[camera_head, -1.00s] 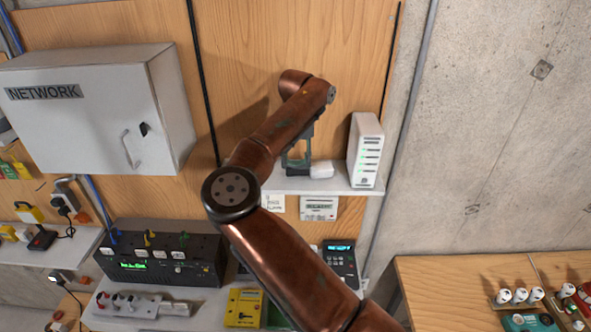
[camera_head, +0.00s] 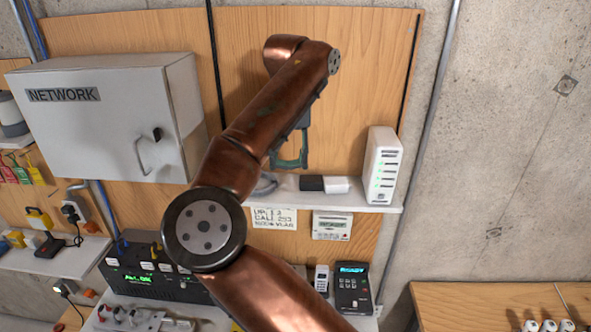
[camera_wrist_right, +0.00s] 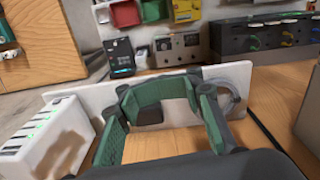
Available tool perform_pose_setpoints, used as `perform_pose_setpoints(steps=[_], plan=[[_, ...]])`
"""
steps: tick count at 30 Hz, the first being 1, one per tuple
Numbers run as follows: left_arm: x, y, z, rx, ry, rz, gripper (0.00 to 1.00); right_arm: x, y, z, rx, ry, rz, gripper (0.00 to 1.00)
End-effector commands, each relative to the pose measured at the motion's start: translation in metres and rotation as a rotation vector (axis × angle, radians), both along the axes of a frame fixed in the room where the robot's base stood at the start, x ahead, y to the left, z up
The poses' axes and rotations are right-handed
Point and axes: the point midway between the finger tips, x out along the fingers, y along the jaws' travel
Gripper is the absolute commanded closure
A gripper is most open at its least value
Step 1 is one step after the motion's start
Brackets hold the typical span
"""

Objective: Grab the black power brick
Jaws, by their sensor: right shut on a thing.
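The black power brick (camera_head: 311,183) sits on the white shelf, against the left side of a small white block (camera_head: 336,185). It also shows dark in the wrist view (camera_wrist_right: 149,114), seen through the loop of my fingers. My right gripper (camera_head: 288,164) has green fingers and hangs above and to the left of the brick in the head view. The fingers bend inward and close together in the wrist view (camera_wrist_right: 163,86). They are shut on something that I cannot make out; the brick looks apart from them. My left gripper is out of view.
A white router (camera_head: 382,165) stands at the right end of the shelf (camera_head: 372,205). A grey cable coil (camera_head: 264,184) lies left of the brick. The NETWORK cabinet (camera_head: 105,125) juts out at the left. Devices such as a keypad terminal (camera_head: 352,287) stand below.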

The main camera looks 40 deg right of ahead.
Motion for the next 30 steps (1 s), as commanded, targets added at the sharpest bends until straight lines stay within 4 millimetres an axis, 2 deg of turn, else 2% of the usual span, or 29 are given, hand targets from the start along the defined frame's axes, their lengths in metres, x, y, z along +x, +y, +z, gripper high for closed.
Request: perform_pose_setpoints(steps=[11,12,30], plan=[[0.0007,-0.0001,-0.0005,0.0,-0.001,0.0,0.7,-0.0026,0.0046,0.0026,-0.001,-0.001,-0.001,1.0],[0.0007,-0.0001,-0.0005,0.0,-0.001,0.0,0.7,-0.0026,0.0046,0.0026,-0.001,-0.001,-0.001,0.78],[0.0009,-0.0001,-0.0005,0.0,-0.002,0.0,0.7,-0.0025,0.0041,0.0025,-0.001,-0.001,-0.001,0.37]])
